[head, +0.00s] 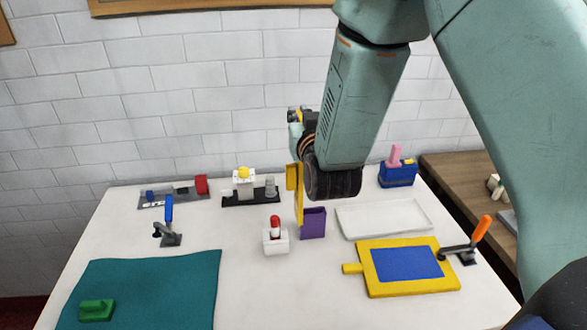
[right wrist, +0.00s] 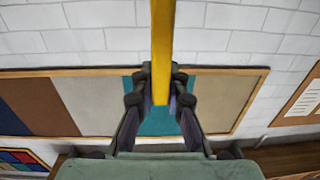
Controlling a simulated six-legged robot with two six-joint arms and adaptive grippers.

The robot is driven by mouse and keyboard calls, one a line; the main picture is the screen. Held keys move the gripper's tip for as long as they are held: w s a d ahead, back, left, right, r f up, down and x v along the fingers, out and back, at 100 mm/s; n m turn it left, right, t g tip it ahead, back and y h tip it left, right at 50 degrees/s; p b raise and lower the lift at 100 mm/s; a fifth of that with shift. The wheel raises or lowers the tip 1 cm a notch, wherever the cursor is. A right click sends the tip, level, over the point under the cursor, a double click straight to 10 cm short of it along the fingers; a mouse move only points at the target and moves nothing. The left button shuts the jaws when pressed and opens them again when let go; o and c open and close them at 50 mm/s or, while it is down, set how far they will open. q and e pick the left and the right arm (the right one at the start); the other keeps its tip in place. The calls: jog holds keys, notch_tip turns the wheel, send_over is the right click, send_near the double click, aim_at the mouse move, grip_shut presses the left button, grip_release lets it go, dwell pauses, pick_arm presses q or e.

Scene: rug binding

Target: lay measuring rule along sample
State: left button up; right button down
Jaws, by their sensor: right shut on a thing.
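My right gripper (head: 297,140) is shut on the yellow measuring rule (head: 299,205), which hangs upright below it, beside the purple holder (head: 313,224). Whether its lower end is clear of the holder is hard to tell. In the right wrist view the rule (right wrist: 162,45) runs between the two fingers (right wrist: 160,90). A teal cloth (head: 160,285) lies flat at the front left of the table. A blue panel (head: 406,264) lies in a yellow frame at the right. I cannot tell which is the sample. My left gripper is not in view.
A green block (head: 97,310) sits on the teal cloth. A blue-handled clamp (head: 168,235) and an orange-handled clamp (head: 470,248) stand nearby. A white tray (head: 385,234) and a white block with a red knob (head: 275,241) are close. The front middle of the table is clear.

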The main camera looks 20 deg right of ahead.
aim_at(293, 174)
notch_tip(293, 174, down, 12)
jog(key=shift+w+r, duration=0.25)
jog(key=c, duration=1.8)
grip_release()
jog(key=shift+w+d+f, duration=0.1)
jog(key=shift+d, duration=0.05)
jog(key=o, duration=0.4)
jog(key=shift+s+r, duration=0.3)
jog(key=shift+s, duration=0.1)
